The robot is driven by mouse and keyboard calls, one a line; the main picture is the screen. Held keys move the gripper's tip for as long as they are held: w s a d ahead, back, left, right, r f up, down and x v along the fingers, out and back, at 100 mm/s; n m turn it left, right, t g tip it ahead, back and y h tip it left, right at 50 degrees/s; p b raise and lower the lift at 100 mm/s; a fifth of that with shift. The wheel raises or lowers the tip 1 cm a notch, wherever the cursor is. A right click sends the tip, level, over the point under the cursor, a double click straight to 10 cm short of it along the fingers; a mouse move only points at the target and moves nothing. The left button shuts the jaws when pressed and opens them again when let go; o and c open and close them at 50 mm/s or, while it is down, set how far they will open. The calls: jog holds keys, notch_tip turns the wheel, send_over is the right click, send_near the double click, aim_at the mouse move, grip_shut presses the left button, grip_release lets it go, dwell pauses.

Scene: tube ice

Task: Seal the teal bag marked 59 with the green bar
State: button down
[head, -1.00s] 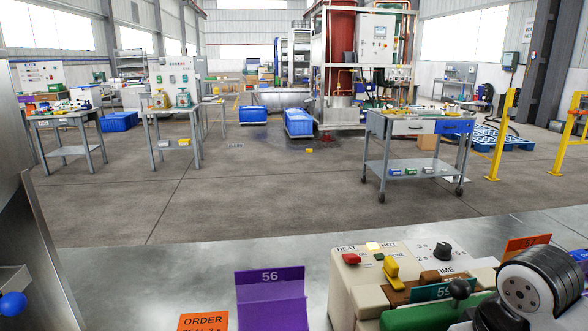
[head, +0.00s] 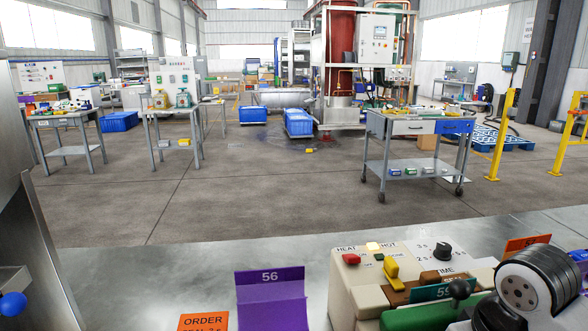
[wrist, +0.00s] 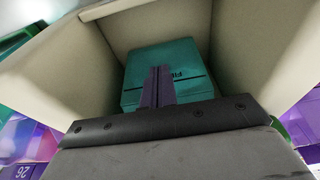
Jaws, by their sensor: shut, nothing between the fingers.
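The teal bag marked 59 (head: 442,289) shows at the beige sealing machine (head: 345,290), its top edge behind the green bar (head: 425,315). The green bar carries a dark ball knob and runs along the front of the machine. In the wrist view, a teal surface with dark print (wrist: 195,75) lies below my gripper between beige walls. My gripper (wrist: 158,72) is shut and empty, with its narrow fingers over the teal surface. I cannot tell whether they touch it. In the head view my arm's wrist covers the right end of the machine, and the fingertips are hidden.
A purple bag marked 56 (head: 270,300) and an orange order card (head: 203,321) are left of the machine on the steel counter (head: 130,270). The machine has a red button (head: 351,259), a yellow switch (head: 393,273) and a black time knob (head: 442,250). An orange tag (head: 524,244) stands behind my wrist.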

jog(key=shift+w+r, duration=0.15)
jog(key=shift+w, duration=0.3)
